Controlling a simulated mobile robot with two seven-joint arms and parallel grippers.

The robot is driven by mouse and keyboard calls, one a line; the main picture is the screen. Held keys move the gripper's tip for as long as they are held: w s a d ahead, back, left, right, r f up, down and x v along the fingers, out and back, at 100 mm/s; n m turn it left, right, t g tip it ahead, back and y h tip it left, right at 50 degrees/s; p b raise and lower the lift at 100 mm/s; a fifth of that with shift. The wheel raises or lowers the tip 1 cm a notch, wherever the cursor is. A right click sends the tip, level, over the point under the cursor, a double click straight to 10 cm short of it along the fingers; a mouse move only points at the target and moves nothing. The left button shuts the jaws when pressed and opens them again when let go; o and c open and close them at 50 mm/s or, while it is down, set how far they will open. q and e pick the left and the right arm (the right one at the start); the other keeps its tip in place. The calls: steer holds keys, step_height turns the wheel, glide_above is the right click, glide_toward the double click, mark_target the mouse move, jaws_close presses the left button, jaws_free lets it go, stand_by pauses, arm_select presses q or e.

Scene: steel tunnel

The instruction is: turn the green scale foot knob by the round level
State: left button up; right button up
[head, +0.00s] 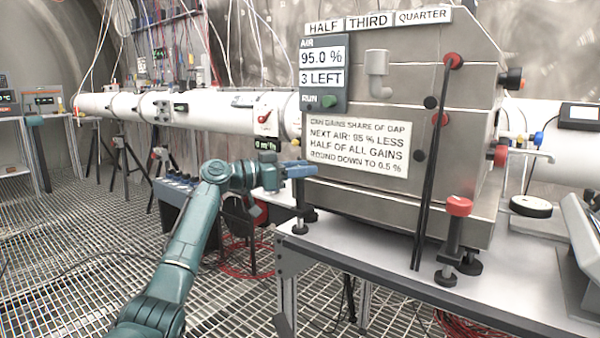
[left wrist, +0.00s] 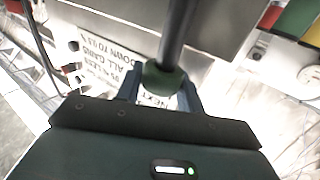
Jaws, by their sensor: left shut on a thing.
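The green scale foot knob (left wrist: 165,79) sits on a dark upright post in the left wrist view. My left gripper (left wrist: 160,92) has its two fingers on either side of the knob and is shut on it. In the head view my left gripper (head: 300,170) is at the front left corner of the steel box, and its fingers hide the knob. The dark foot post (head: 300,212) shows below them, standing on the table. I cannot make out the round level for certain. My right gripper is in neither view.
The steel box (head: 400,200) stands on a white-topped table (head: 350,240). A red-knobbed foot (head: 459,206) stands at its front right, near two black rods. A round white-topped disc (head: 531,206) is farther right. Grating floor (head: 70,230) lies open at left.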

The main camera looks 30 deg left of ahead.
arm_select(q)
steer(key=o, duration=1)
steer(key=shift+s, duration=0.1)
steer(key=v, duration=1.3)
